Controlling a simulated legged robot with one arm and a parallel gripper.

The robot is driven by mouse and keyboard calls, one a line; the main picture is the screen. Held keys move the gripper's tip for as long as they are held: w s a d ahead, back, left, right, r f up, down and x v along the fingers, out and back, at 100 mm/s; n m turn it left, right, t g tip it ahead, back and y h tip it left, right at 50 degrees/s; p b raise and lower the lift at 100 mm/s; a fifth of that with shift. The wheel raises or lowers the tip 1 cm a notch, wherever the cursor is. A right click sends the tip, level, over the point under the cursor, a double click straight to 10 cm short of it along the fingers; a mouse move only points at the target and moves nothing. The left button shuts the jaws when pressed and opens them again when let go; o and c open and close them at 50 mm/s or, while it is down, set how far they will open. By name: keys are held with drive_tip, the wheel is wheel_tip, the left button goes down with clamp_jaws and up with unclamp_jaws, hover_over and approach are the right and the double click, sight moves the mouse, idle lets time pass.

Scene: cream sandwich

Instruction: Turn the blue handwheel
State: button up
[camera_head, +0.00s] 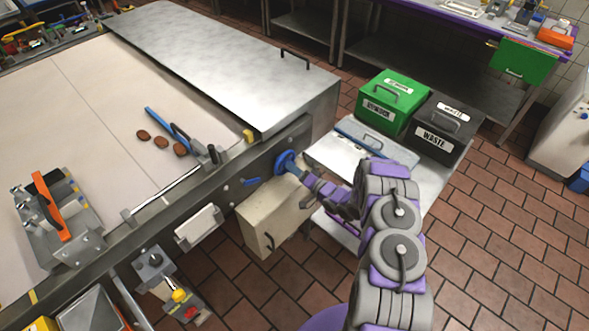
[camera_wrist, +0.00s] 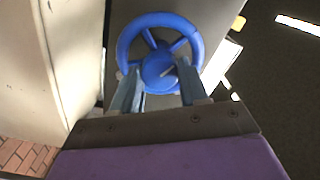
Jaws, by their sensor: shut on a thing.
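The blue handwheel (camera_head: 285,161) is mounted on the side of the long steel conveyor frame, near its right end. In the wrist view the handwheel (camera_wrist: 160,60) fills the upper middle, with its round rim, spokes and hub showing. My gripper (camera_wrist: 160,84) reaches up to the wheel from below, its two fingers either side of the hub's lower part. The fingers are shut on the handwheel. In the head view my gripper (camera_head: 302,176) meets the wheel from the right. The fingertips' exact contact is partly hidden.
A cream box (camera_head: 262,222) sits below the wheel. Brown cookies (camera_head: 161,143) lie on the belt. Tiled floor (camera_head: 480,230) is open at the right.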

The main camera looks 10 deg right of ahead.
drive_tip(key=m, duration=0.4)
drive_tip(key=shift+d+m, duration=0.15)
drive_tip(key=shift+m, duration=0.15)
drive_tip(key=m, duration=0.4)
drive_tip(key=shift+m+p, duration=0.3)
drive_tip(key=m, duration=0.4)
drive_tip(key=shift+f+m, duration=0.1)
drive_tip(key=shift+m, duration=0.2)
drive_tip(key=shift+f+m, duration=0.1)
drive_tip(key=shift+m, duration=2.1)
drive_tip(key=o, duration=0.9)
drive_tip(key=shift+f, duration=0.1)
drive_tip(key=shift+o, duration=0.8)
